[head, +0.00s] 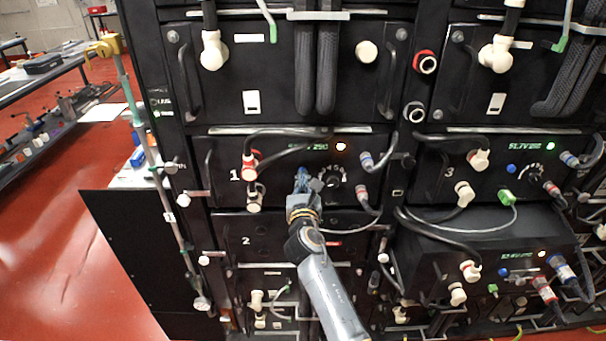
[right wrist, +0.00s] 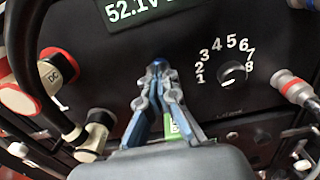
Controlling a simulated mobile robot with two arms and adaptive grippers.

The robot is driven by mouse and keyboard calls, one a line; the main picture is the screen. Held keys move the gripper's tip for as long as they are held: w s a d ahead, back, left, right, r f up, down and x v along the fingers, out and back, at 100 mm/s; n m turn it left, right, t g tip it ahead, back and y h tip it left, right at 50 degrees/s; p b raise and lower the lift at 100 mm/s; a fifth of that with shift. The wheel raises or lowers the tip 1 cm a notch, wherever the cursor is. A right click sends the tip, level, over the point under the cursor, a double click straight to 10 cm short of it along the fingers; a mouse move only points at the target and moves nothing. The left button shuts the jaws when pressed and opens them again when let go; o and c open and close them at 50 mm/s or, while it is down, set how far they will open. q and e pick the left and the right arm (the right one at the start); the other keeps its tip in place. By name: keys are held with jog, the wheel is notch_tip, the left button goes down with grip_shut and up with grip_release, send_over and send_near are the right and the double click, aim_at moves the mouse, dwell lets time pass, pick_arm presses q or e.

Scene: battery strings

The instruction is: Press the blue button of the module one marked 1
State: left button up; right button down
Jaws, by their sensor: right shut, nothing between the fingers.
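Module one (head: 220,155), a black panel marked 1, is in the left rack of the head view. Its display is green and an orange-red light glows beside it. My right gripper (head: 302,180) is in front of this panel, left of the dial. In the right wrist view the blue button (right wrist: 159,62) shows at the fingertips of the shut, empty gripper (right wrist: 156,75). The fingertips partly cover the button; I cannot tell whether they touch it. In the head view the gripper hides the button. My left gripper is not in view.
A numbered dial (right wrist: 232,74) is right of the fingertips. A red-and-white DC connector (right wrist: 56,72) and black cables are at the left. Module two (head: 262,243) is below. Module three (head: 431,160) is in the right rack. A grey-red plug (right wrist: 296,89) is at the right.

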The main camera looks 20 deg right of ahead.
jog(key=shift+w+d, duration=0.1)
jog(key=shift+w, duration=0.25)
jog(key=shift+p+v, duration=0.6)
jog(key=shift+v, duration=0.7)
jog(key=shift+p+v, duration=0.75)
jog(key=shift+v, duration=1.95)
jog(key=shift+f, duration=0.1)
